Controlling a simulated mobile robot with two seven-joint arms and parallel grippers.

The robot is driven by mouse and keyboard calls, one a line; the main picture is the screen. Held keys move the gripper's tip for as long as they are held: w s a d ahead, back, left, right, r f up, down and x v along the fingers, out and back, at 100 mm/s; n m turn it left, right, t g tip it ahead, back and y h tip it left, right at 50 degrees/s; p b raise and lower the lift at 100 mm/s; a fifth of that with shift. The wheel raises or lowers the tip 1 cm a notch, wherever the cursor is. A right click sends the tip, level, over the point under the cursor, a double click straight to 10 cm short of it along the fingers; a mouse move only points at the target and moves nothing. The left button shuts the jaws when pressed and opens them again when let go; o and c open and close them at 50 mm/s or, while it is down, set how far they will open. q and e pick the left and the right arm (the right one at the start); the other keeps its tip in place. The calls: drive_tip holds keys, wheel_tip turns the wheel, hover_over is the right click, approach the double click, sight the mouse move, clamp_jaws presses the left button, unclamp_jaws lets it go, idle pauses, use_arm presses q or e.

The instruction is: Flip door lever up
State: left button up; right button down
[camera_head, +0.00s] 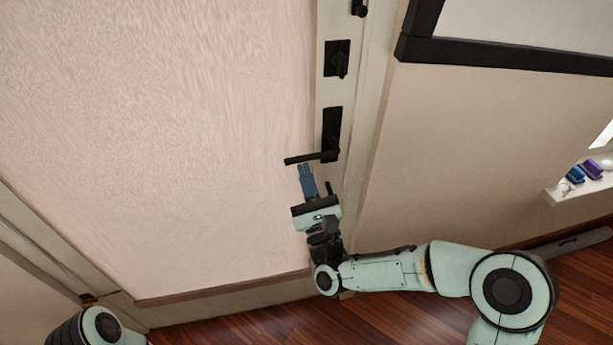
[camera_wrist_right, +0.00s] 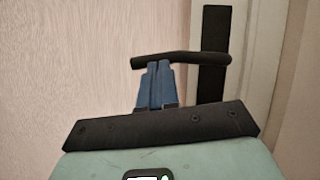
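The black door lever (camera_head: 300,159) sticks out to the left from a tall black plate (camera_head: 332,124) on the door's right side. It lies roughly level, its free end slightly lower in the head view. The lever also shows in the right wrist view (camera_wrist_right: 195,56). My right gripper (camera_head: 305,168) points up from below, its blue fingertips at the underside of the lever. In the right wrist view the fingers (camera_wrist_right: 159,65) are shut together with nothing between them. Whether they touch the lever is unclear. My left gripper is out of view; only part of the left arm shows.
The pale door (camera_head: 160,130) fills the left side. A black thumb-turn lock (camera_head: 338,60) sits above the lever. A black-framed board (camera_head: 500,52) hangs at the upper right. A shelf (camera_head: 585,187) with small colored items stands at the right. The wooden floor (camera_head: 380,318) is below.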

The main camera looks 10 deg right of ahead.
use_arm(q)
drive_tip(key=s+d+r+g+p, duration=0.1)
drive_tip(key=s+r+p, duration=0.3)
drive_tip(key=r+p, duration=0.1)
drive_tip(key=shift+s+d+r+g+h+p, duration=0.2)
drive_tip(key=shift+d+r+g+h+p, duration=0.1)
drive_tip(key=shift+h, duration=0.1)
use_arm(e)
drive_tip(key=v, duration=1.3)
drive_tip(key=shift+s+f, duration=0.1)
drive_tip(key=shift+s, duration=0.05)
